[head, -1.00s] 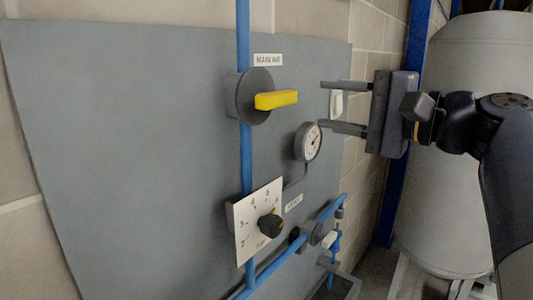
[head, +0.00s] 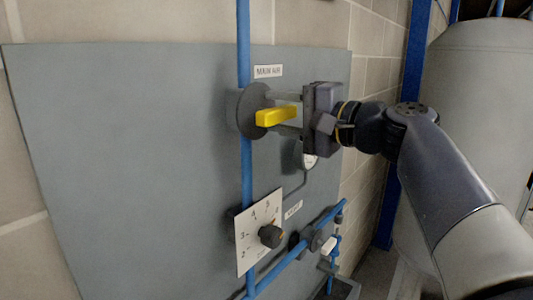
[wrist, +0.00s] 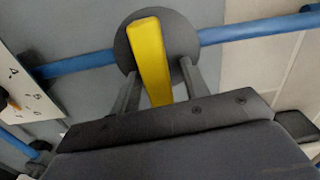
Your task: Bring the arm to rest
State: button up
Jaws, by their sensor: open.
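My gripper (head: 285,113) is at the main air valve on the grey panel, with its two fingers apart. The yellow handle (head: 275,116) of the valve lies between the fingers, pointing right in the head view. In the wrist view the yellow handle (wrist: 149,55) stands between the open fingers (wrist: 158,88), with a gap on each side. The round dark valve disc (head: 250,110) is behind it. My arm reaches in from the right.
A dial plate with a black knob (head: 270,236) is below the valve. A gauge (head: 309,161) is partly hidden behind my gripper. Blue pipes (head: 246,165) run along the panel (head: 130,150). A large grey tank (head: 480,100) stands at the right.

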jog(key=n, duration=0.4)
jog(key=shift+s+r, duration=0.15)
jog(key=shift+r, duration=0.1)
jog(key=shift+b, duration=0.3)
